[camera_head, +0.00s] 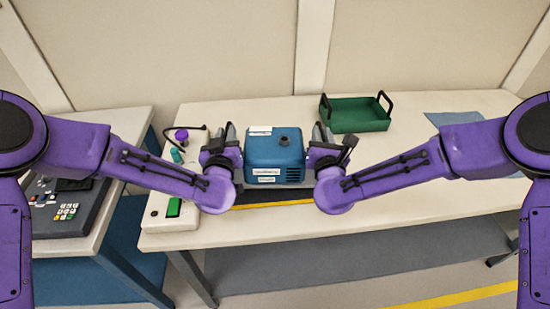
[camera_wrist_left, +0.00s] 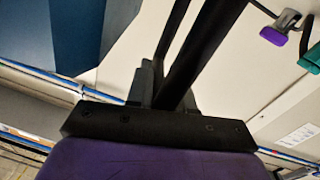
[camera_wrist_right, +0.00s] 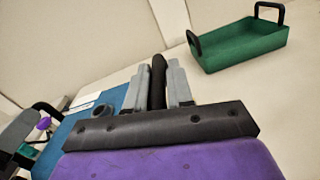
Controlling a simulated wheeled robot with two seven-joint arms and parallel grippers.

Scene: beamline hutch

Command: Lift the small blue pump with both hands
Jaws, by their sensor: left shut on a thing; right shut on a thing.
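The small blue pump (camera_head: 275,155) is a blue box with a dark round port on top and white labels. It is in the middle of the head view, between my two grippers, over the front part of the white table. My left gripper (camera_head: 226,138) is shut at the pump's left side, and my right gripper (camera_head: 322,138) is shut at its right side. In the right wrist view the fingers (camera_wrist_right: 162,85) close on a dark bar beside the blue pump (camera_wrist_right: 88,118). In the left wrist view the fingers (camera_wrist_left: 170,85) are around a dark bar. Whether the pump touches the table is hard to tell.
A green tray (camera_head: 356,122) with black handles stands behind and right of the pump. A control console (camera_head: 62,205) sits on the left side table. The table's right half is mostly clear.

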